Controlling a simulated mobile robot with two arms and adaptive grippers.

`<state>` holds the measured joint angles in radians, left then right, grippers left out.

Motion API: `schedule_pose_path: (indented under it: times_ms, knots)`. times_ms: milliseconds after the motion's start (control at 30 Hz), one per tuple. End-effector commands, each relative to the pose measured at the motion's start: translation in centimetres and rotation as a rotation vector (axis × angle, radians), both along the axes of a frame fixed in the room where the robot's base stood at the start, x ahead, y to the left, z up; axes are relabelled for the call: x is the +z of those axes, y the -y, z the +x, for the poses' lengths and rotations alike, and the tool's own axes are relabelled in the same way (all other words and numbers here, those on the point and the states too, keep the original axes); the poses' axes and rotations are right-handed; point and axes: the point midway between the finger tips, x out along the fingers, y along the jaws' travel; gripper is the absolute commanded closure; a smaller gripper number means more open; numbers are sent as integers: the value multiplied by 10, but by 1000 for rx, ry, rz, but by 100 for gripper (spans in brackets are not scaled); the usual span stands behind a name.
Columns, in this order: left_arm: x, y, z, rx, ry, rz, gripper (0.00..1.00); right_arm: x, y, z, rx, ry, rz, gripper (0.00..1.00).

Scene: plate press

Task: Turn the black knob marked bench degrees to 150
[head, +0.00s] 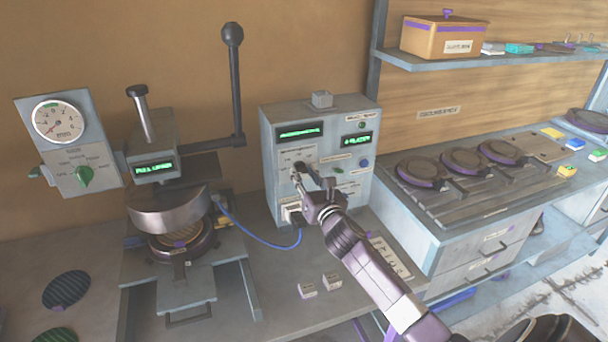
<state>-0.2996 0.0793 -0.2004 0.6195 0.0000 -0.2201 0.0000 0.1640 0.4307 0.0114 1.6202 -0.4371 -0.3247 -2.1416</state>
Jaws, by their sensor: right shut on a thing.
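A grey control box (268,150) stands on the bench, with two green-lit displays on its front. My right gripper (301,178) is at the dial panel on the left half of that front. It is shut on what appears to be the black knob, which is mostly hidden by the fingers. The knob's setting and the scale around it are too small and covered to read. My left gripper is not in view.
A plate press (170,208) with a tall lever stands left of the box. A blue cable (262,240) runs between them. Two small light blocks (331,281) lie in front of the box. Round dark plates (466,162) sit on the right counter.

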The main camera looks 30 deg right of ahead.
Motion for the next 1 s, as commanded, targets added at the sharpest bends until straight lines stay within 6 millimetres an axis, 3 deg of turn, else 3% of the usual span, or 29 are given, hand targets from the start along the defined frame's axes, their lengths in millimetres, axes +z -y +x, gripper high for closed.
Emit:
schedule_pose_path:
  times_ms: [1000]
  knots:
    - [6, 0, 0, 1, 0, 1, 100, -1, 3, -1, -1, 223, 925, 96]
